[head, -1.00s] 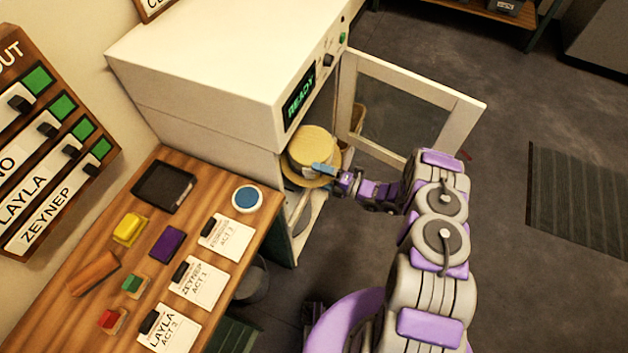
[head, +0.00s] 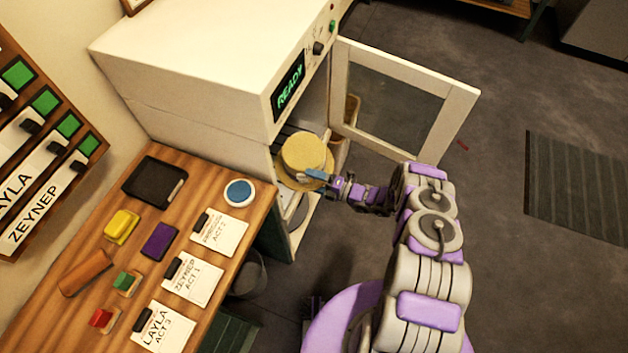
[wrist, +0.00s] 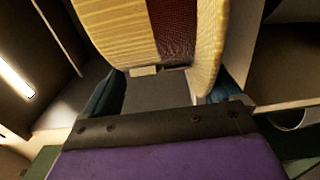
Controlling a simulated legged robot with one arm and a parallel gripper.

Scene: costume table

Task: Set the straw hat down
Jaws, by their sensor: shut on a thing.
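The straw hat (head: 304,152) is pale yellow with a round crown and a brim. It is at the open front of the white cabinet (head: 205,75), whose display reads READY. My gripper (head: 318,176) is shut on the hat's near brim. In the wrist view the hat (wrist: 115,30) fills the top, with a dark red band, and my gripper's fingers (wrist: 160,95) are below it. The hat looks roughly upright. I cannot tell whether its underside touches the cabinet's floor.
The cabinet's glazed door (head: 400,100) stands open to the right of the hat. The wooden table (head: 215,300) at left holds several labelled cards, coloured blocks, a black pad (head: 154,183) and a round blue-topped tin (head: 238,192). A bin (head: 248,275) stands under the table edge.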

